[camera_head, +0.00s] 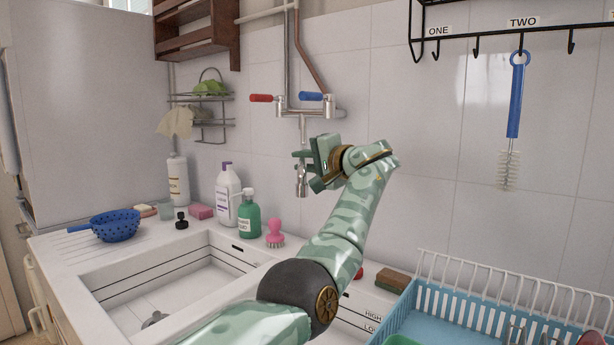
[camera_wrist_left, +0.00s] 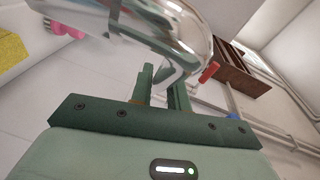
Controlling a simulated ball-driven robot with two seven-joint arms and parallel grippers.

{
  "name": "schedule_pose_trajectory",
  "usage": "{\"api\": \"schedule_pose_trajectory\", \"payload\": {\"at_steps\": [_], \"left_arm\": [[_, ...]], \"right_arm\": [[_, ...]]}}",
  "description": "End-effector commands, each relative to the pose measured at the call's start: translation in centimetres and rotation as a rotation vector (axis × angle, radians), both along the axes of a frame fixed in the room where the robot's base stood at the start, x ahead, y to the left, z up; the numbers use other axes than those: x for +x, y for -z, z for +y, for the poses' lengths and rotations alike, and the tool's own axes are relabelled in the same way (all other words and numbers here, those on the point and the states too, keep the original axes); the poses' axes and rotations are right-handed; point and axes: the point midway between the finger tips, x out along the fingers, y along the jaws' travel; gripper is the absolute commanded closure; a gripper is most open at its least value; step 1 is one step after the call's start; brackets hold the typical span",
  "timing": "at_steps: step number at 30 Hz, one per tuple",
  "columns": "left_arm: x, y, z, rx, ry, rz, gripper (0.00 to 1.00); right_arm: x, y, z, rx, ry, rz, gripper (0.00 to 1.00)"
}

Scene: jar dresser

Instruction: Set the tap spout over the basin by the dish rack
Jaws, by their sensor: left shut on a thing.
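The chrome tap spout (camera_head: 301,184) hangs below the wall tap (camera_head: 303,108), which has a red and a blue handle. In the wrist view the spout (camera_wrist_left: 185,25) is a large shiny curved tube just beyond the fingers. My left gripper (camera_head: 304,163) is shut on the spout; its fingers (camera_wrist_left: 161,88) show in the wrist view. The spout's tip appears near the middle of the sink; which basin it is over I cannot tell. The basin by the dish rack (camera_head: 352,322) is mostly hidden behind my left arm. The blue dish rack (camera_head: 430,326) stands at right. My right gripper is out of view.
The left basin (camera_head: 150,262) is open to view. A green bottle (camera_head: 249,220), a white bottle (camera_head: 226,190) and a pink brush (camera_head: 275,236) stand behind it. A blue colander (camera_head: 114,227) sits at left. A bottle brush (camera_head: 515,100) hangs at right.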

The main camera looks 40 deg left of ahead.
Motion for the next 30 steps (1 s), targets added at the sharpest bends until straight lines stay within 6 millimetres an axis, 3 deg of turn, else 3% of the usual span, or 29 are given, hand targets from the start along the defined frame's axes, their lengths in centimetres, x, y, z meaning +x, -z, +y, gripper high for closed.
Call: {"api": "schedule_pose_trajectory", "payload": {"at_steps": [14,15,17,26,30], "left_arm": [[0.1,0.2,0.0,-0.006,-0.011,0.002,1.00],[0.1,0.2,0.0,-0.006,-0.011,0.002,0.77],[0.1,0.2,0.0,-0.005,-0.011,0.002,0.61],[0.0,0.0,-0.1,-0.003,-0.013,0.001,0.61],[-0.2,-0.3,-1.5,-0.002,-0.011,0.000,0.61]], "right_arm": [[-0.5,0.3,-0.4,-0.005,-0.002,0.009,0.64],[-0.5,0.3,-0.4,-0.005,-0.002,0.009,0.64],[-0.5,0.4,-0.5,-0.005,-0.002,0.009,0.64],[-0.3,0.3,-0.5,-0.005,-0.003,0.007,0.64],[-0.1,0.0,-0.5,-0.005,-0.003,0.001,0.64]]}}
